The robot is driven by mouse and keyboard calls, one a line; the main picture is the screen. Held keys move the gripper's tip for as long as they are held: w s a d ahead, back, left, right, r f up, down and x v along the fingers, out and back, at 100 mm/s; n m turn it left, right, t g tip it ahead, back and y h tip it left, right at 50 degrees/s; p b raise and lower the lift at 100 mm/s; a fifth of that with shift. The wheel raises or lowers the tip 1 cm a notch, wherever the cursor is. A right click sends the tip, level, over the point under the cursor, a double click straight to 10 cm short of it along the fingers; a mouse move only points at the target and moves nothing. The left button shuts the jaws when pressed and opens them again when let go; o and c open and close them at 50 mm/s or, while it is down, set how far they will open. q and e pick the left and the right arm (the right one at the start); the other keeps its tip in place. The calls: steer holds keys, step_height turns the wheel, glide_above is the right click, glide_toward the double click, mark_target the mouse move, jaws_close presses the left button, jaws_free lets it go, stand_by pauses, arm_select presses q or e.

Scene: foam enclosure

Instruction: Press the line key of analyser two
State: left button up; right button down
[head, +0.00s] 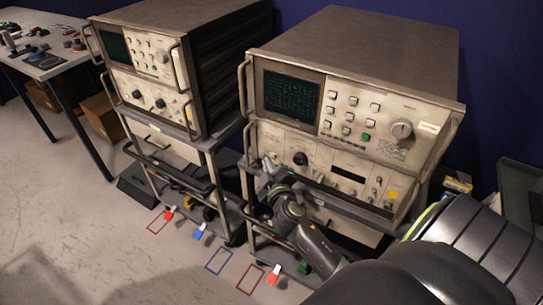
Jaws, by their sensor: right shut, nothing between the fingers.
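Two grey analysers with beige front panels stand side by side on wheeled carts. The nearer analyser (350,50) is at the centre right, with a dark green screen, a lit green key (366,137) and a large round knob. The other analyser (180,15) stands farther left. Their labels are too small to read, so I cannot tell which is number two or which key is the line key. My right gripper (268,166) is shut and empty at the lower left of the nearer analyser's front panel. I cannot tell whether it touches the panel. My left gripper is out of view.
The nearer cart (246,205) has a front rail below the panel. Red, blue and green items lie by the cart wheels, near outlined floor rectangles (219,261). A table (50,68) with small parts stands far left. Open floor lies at the lower left.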

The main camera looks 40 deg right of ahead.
steer(key=shift+d, duration=0.15)
stand_by(0.5)
steer(key=shift+w+d, duration=0.2)
steer(key=shift+d, duration=0.1)
steer(key=shift+d, duration=0.15)
stand_by(0.4)
steer(key=shift+s+a, duration=0.2)
steer(key=shift+a, duration=0.4)
steer(key=a, duration=0.1)
steer(key=s+a, duration=0.1)
steer(key=a, duration=0.1)
steer(key=s+a, duration=0.1)
steer(key=a, duration=0.1)
steer(key=shift+s+a+b, duration=0.15)
steer(key=shift+a+b, duration=0.1)
steer(key=shift+b, duration=0.15)
stand_by(0.5)
